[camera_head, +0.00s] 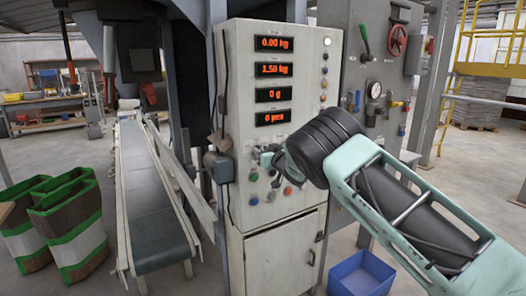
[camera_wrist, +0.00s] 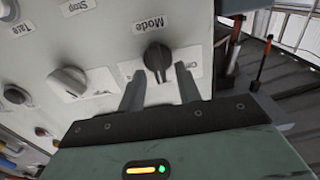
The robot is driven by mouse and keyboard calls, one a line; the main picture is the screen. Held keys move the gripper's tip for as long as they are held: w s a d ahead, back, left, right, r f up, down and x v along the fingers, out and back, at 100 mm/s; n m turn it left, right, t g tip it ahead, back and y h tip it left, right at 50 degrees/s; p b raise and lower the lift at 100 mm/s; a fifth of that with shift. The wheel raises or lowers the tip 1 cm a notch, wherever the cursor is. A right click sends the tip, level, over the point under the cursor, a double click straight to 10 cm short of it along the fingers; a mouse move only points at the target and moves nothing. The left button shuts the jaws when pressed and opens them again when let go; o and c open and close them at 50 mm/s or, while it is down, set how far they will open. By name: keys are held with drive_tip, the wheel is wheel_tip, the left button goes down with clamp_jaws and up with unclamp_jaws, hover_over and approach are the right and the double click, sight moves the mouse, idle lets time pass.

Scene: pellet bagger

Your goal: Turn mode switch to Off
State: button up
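The mode switch (camera_wrist: 157,58) is a black rotary knob on the control panel, on a white plate labelled "Mode" that appears upside down in the wrist view. My gripper (camera_wrist: 161,82) is open, with one grey finger on each side of the knob's lower end. I cannot tell whether either finger touches the knob.
The panel cabinet (camera_head: 275,120) has red displays and several buttons close by. In the wrist view a grey knob (camera_wrist: 68,80) sits left of the mode switch. A conveyor (camera_head: 155,200) runs along the cabinet's left. A blue bin (camera_head: 361,275) stands on the floor at right.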

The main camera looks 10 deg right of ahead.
drive_tip(key=shift+c, duration=0.3)
clamp_jaws()
drive_tip(key=shift+b, duration=0.35)
drive_tip(key=shift+s+a+f+n+b, duration=0.1)
drive_tip(key=shift+a+n+b, duration=0.05)
drive_tip(key=shift+n+b, duration=2)
drive_tip(key=shift+a+f+n+b, duration=0.1)
drive_tip(key=shift+a+n+b, duration=0.1)
drive_tip(key=shift+n+b, duration=2)
drive_tip(key=shift+s+a+f+n+b, duration=0.15)
drive_tip(key=shift+n+b, duration=1.4)
drive_tip(key=shift+b, duration=1.15)
drive_tip(key=shift+w+r, duration=0.1)
